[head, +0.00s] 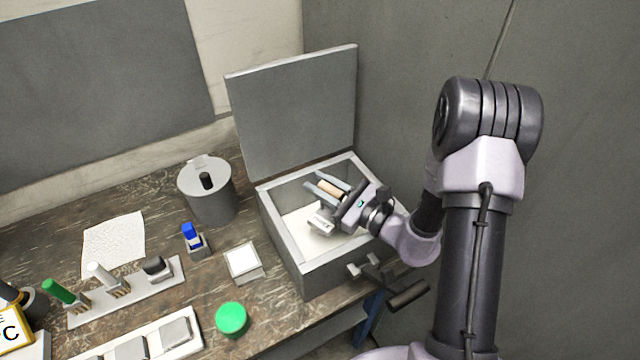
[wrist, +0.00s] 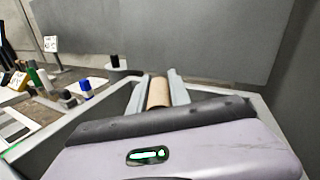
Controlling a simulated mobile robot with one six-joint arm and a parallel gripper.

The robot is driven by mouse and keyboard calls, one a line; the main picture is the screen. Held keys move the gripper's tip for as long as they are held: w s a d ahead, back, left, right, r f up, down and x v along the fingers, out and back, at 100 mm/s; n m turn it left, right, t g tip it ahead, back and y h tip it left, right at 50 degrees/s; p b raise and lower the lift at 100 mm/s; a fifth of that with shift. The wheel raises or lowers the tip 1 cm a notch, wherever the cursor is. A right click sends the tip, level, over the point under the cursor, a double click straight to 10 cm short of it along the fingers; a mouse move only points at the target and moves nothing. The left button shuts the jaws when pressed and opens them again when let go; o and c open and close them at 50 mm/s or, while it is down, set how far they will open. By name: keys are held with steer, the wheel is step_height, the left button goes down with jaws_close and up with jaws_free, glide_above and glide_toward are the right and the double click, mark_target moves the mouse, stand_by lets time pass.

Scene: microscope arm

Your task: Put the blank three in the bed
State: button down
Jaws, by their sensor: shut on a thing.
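My gripper (head: 325,185) is shut on a tan, rod-like piece (head: 331,190), which may be the blank; no number shows on it. In the wrist view the tan piece (wrist: 158,92) lies between the two grey fingers. The gripper reaches into an open grey box (head: 283,243) from the right, over its pale floor (head: 302,226). I cannot tell whether the piece is touching the box. No part is clearly marked as the bed.
The box's raised lid (head: 295,115) stands behind. Left are a grey lidded can (head: 207,195), a blue-topped item (head: 192,238), a white-topped block (head: 243,262), a green disc (head: 232,318) and a rack (head: 125,292). A handle (head: 405,295) juts from the box front.

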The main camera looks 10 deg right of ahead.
steer(key=c, duration=1.2)
jaws_free()
steer(key=shift+r, duration=0.1)
